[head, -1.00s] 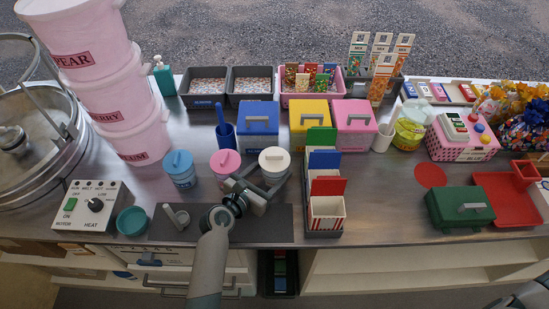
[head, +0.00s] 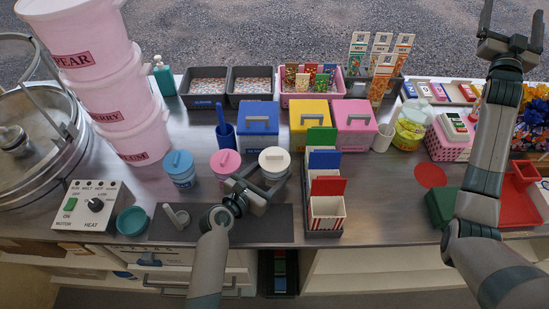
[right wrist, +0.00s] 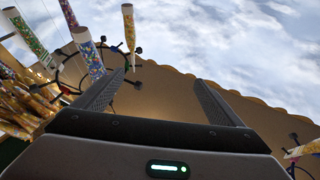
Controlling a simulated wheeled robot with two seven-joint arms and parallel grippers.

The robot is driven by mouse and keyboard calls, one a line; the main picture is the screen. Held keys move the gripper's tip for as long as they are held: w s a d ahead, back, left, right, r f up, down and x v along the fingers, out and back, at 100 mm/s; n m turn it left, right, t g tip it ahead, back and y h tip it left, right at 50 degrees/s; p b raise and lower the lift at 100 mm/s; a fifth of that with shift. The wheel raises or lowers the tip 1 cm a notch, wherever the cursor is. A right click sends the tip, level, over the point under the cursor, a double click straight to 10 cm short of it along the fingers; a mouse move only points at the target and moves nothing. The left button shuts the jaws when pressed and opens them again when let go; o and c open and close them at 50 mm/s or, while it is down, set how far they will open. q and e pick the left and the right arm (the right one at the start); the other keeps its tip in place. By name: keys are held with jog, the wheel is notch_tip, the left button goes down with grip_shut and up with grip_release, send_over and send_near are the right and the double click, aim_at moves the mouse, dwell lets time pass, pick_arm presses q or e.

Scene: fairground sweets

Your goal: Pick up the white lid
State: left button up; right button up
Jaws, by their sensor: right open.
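The white lid (head: 274,158) is a round cap with a knob on a jar near the middle of the counter, in the head view. My left gripper (head: 268,173) is low on its near side, its fingers apart and reaching toward either side of the jar; I cannot tell whether they touch it. The lid is above the fingers and not gripped. My right gripper (head: 513,28) is raised high at the far right, open and empty. In the right wrist view its fingers (right wrist: 158,92) are spread against sky and fairground decorations.
A pink-lidded jar (head: 225,162) stands close left of the white lid, and a blue-lidded jar (head: 180,170) beyond it. A blue box (head: 258,125) is behind. A carton rack (head: 326,205) stands to the right. A dark mat (head: 275,225) lies in front.

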jog(key=w+a+f+n+g+y, duration=0.1)
jog(key=w+a+n+y, duration=0.35)
jog(key=a, duration=0.75)
jog(key=w+a+n+g+y, duration=0.1)
jog(key=w+a+y, duration=0.5)
jog(key=a, duration=0.7)
jog(key=s+a+f+n+g+y, duration=0.1)
jog(key=a+f+n+g+y, duration=0.15)
jog(key=a, duration=0.85)
jog(key=a+f+n+g+y, duration=0.2)
jog(key=a+n+g, duration=0.2)
jog(key=a, duration=0.8)
jog(key=s+a+f+n+g, duration=0.6)
jog(key=s+a+f+g, duration=0.15)
jog(key=s+a, duration=0.55)
jog(key=s+d+f+n+g+h, duration=0.1)
jog(key=s+f+n+g+h, duration=0.4)
jog(key=s, duration=0.8)
notch_tip(320, 180, down, 3)
jog(key=shift+f+n+h, duration=0.2)
jog(key=shift+n+h, duration=0.1)
jog(key=shift+h, duration=0.2)
